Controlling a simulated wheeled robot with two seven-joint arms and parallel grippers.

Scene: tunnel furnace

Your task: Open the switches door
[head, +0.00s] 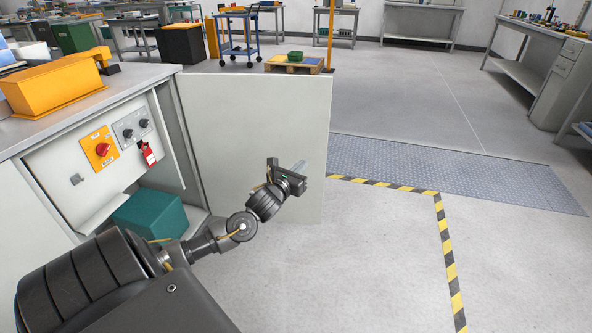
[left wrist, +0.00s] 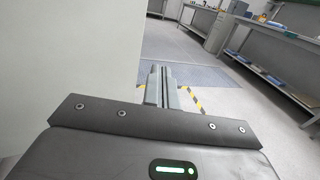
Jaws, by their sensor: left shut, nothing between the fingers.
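The switches door (head: 245,125) is a pale grey panel that stands swung wide open from the cabinet, and it also fills the left of the left wrist view (left wrist: 70,50). Behind the opening is the switch panel with a yellow and red rotary switch (head: 101,149), grey knobs (head: 136,126) and a red tag (head: 147,153). My left gripper (head: 300,166) is in front of the door's inner face near its free edge. Its fingers (left wrist: 158,85) are shut and empty. I cannot tell if it touches the door. My right gripper is not in view.
A teal box (head: 150,220) sits inside the cabinet's lower part. An orange case (head: 55,88) stands on the cabinet top. Yellow-black floor tape (head: 445,250) and a metal floor plate (head: 450,172) lie right of the door. The floor there is clear; workbenches (head: 540,70) stand farther off.

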